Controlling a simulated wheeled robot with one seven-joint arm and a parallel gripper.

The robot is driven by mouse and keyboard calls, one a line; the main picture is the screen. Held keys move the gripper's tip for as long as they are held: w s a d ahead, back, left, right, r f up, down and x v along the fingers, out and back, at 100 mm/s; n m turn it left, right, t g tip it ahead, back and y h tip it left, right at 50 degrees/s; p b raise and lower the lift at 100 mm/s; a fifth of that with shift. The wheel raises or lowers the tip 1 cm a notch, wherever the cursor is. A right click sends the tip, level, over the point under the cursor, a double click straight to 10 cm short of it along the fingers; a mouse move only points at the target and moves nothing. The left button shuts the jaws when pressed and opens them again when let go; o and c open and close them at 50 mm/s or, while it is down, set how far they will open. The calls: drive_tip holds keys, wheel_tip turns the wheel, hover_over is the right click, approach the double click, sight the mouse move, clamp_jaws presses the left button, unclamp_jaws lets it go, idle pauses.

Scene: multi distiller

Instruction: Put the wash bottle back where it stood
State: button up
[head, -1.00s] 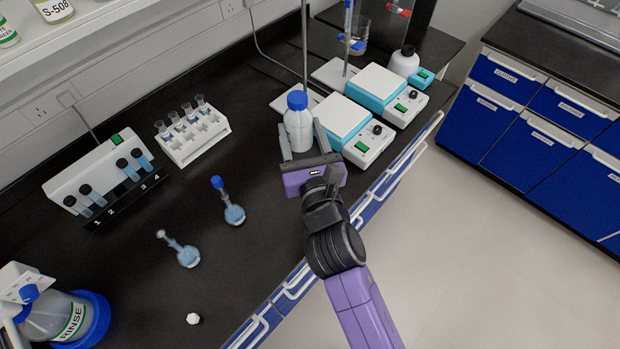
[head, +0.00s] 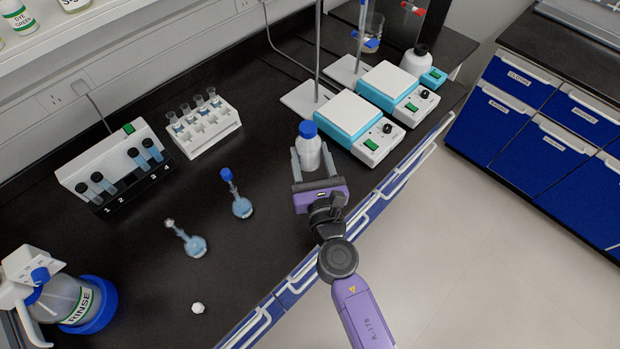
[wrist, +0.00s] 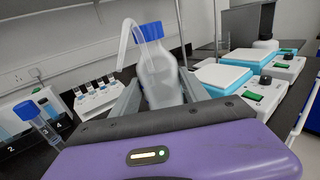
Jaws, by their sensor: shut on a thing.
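The wash bottle (head: 309,152) is a pale translucent bottle with a blue cap. My gripper (head: 313,170) is shut on it, a finger on each side, and the bottle is roughly upright. In the wrist view the bottle (wrist: 160,82) stands between the fingers, with a bent white spout tube rising on its left. It is left of the nearer hotplate stirrer (head: 362,150) and right of the blue-stoppered flask (head: 241,206). I cannot tell whether its base touches the bench (head: 225,280).
A tube rack (head: 205,130), a cuvette block (head: 100,165) and a rinse bottle (head: 75,303) stand further left. A second hotplate (head: 395,85) is behind. Bare bench lies between flask and bottle.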

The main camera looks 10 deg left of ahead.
wheel_tip(320, 180, down, 2)
drive_tip(key=shift+f, duration=0.1)
wheel_tip(320, 180, down, 8)
drive_tip(key=b, duration=0.7)
drive_tip(key=shift+f, duration=0.2)
drive_tip(key=shift+f, duration=0.1)
drive_tip(key=o, duration=1)
drive_tip(key=b+v, duration=0.1)
drive_tip(key=v, duration=1.1)
